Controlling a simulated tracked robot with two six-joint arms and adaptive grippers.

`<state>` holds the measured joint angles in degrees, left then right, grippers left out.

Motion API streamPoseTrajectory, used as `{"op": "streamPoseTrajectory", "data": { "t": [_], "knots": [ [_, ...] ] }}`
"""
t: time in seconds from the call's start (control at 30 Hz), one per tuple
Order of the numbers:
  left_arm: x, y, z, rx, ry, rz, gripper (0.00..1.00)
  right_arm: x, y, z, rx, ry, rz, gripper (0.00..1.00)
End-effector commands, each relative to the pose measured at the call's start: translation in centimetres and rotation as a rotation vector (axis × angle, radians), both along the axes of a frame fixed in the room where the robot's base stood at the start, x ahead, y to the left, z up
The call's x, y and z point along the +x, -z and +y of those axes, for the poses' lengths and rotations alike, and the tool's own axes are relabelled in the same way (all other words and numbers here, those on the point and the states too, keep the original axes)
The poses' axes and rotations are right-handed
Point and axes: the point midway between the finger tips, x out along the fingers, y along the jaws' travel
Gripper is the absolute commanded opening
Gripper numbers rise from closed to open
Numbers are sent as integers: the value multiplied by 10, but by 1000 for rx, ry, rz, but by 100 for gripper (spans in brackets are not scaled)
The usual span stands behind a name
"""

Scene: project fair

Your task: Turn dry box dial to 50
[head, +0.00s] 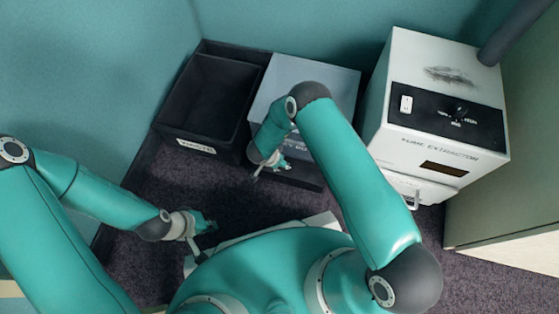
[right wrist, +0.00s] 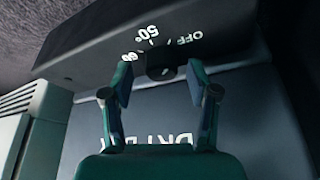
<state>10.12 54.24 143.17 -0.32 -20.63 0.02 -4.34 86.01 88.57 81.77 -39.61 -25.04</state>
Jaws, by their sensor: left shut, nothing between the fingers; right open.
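The dry box (head: 343,84) is the grey-blue box at the back middle in the head view, partly hidden by my right arm. In the right wrist view its dark panel (right wrist: 90,50) carries the dial (right wrist: 158,64), a small dark knob with white marks reading "50°", "OFF" and what looks like "60". My right gripper (head: 268,170) is at the box's front. In the wrist view the right gripper (right wrist: 160,80) is open, its fingertips on either side of the dial; contact cannot be told. The dial's pointer is unclear. My left gripper (head: 205,226) is shut and empty, away from the box.
A black open bin (head: 210,95) with a white label stands left of the dry box. A white fume extractor (head: 420,150) with a black control panel stands at the right. The dark speckled floor (head: 150,205) between the bin and my left gripper is clear.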

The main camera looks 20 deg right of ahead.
Motion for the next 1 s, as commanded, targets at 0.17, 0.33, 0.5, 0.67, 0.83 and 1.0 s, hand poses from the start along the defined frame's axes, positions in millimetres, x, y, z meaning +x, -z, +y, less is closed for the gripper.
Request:
{"op": "streamPoseTrajectory", "data": {
  "t": [0.17,0.33,0.5,0.67,0.83,1.0],
  "knots": [
    [0,3,0,0,0,0,0,1,5,-2,0,-1,0,59],
    [0,2,0,0,0,0,0,1,5,-2,0,-2,1,59],
    [0,2,0,0,0,0,0,1,5,-2,0,-1,0,36],
    [0,2,0,0,0,0,0,1,5,-2,-1,-1,1,9],
    [0,2,0,0,0,0,0,0,5,-4,-2,-2,2,0],
    [0,1,0,0,0,0,0,-1,5,-4,-5,-25,4,0]
  ]
}}
